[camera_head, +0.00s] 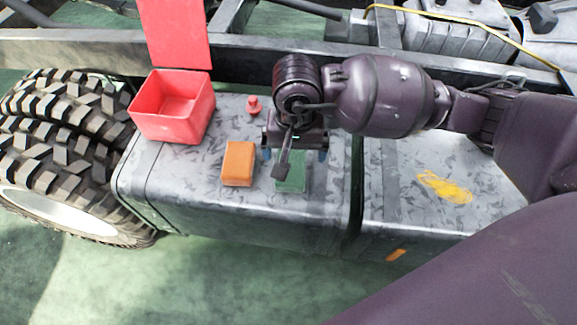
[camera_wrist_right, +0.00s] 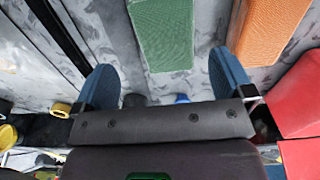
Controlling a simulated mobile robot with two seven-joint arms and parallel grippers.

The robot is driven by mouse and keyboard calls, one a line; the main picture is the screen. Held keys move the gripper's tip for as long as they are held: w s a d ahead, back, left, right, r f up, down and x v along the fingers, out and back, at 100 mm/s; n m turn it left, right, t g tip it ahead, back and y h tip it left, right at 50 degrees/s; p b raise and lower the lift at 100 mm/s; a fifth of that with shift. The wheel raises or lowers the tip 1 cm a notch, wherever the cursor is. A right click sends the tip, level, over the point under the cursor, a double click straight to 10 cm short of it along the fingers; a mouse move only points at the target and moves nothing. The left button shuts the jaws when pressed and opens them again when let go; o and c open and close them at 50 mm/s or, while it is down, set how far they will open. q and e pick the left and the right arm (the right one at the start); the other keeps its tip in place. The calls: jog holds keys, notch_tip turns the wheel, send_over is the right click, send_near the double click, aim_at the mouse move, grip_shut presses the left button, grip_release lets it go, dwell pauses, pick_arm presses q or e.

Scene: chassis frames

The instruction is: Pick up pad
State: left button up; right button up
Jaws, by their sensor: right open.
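A flat green pad (camera_head: 291,172) lies on the grey metal tank top, partly covered by my right wrist in the head view. In the right wrist view the green pad (camera_wrist_right: 163,34) shows between and beyond the fingers. An orange block (camera_head: 239,163) lies just left of it; it shows at the upper right of the wrist view (camera_wrist_right: 270,28). My right gripper (camera_head: 295,154) is over the green pad, pointing down, with its blue fingers apart. In the wrist view my right gripper (camera_wrist_right: 165,82) has nothing between its fingers. My left gripper is not in view.
A red open box (camera_head: 172,106) stands at the tank's left end, with a small red knob-like piece (camera_head: 253,105) right of it. A chassis rail (camera_head: 100,48) runs behind. Large tyres (camera_head: 60,140) stand at left. A yellow smear (camera_head: 445,188) marks the right tank section.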

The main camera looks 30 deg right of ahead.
aim_at(295, 182)
jog(key=shift+f, duration=0.5)
jog(key=f, duration=0.1)
jog(key=f+b, duration=0.1)
jog(key=f, duration=0.1)
jog(key=f+b, duration=0.1)
jog(key=shift+w+a+f, duration=0.2)
jog(key=shift+a+f, duration=0.05)
jog(key=shift+a, duration=0.1)
jog(key=shift+f, duration=0.15)
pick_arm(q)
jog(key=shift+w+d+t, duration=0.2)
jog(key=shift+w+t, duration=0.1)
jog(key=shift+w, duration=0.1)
